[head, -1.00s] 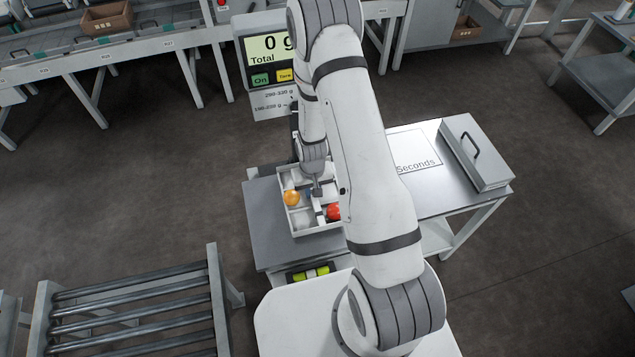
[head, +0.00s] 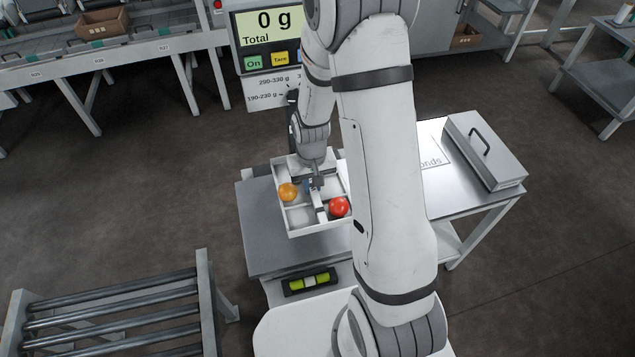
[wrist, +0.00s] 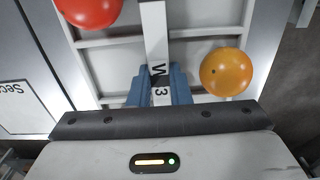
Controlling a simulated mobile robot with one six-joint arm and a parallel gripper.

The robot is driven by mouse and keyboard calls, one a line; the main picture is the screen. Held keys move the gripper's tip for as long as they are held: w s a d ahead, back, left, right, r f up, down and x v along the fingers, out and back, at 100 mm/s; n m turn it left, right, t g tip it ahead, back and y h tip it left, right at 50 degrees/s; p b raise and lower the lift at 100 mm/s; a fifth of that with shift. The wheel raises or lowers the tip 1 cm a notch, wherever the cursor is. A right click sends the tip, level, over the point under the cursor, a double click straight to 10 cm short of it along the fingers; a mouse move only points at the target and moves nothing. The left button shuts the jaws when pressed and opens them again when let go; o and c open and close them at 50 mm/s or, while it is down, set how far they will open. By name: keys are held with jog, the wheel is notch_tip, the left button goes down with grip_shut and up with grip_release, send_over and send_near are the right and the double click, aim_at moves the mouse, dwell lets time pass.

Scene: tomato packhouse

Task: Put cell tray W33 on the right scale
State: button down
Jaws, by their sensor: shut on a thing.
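Cell tray W33 is a white divided tray (head: 315,232) with an orange tomato (head: 288,192) and a red tomato (head: 340,207) in separate cells. My gripper (head: 316,184) is shut on the tray's middle bar. In the wrist view the blue fingers (wrist: 178,88) straddle the bar (wrist: 156,40), whose label reads "W" and "3", partly covered. The tray is over the grey plate (head: 262,245) at the left of the table; I cannot tell the gap. A scale display (head: 270,22) behind reads 0 g Total. My arm hides part of the table.
A paper marked "Seconds" (head: 434,150) lies on the table's right side, beside a grey lid with a handle (head: 485,150). A roller conveyor (head: 120,310) stands at lower left. A bench with a brown box (head: 102,24) is at the back left.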

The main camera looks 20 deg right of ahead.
jog(key=shift+f+b, duration=2.6)
jog(key=shift+f, duration=1.2)
jog(key=shift+f+b, duration=0.25)
jog(key=shift+b, duration=0.05)
jog(key=c, duration=1.3)
grip_release()
jog(key=shift+c, duration=0.2)
jog(key=shift+c, duration=1.2)
jog(key=shift+r+p, duration=2.35)
jog(key=shift+r, duration=1.15)
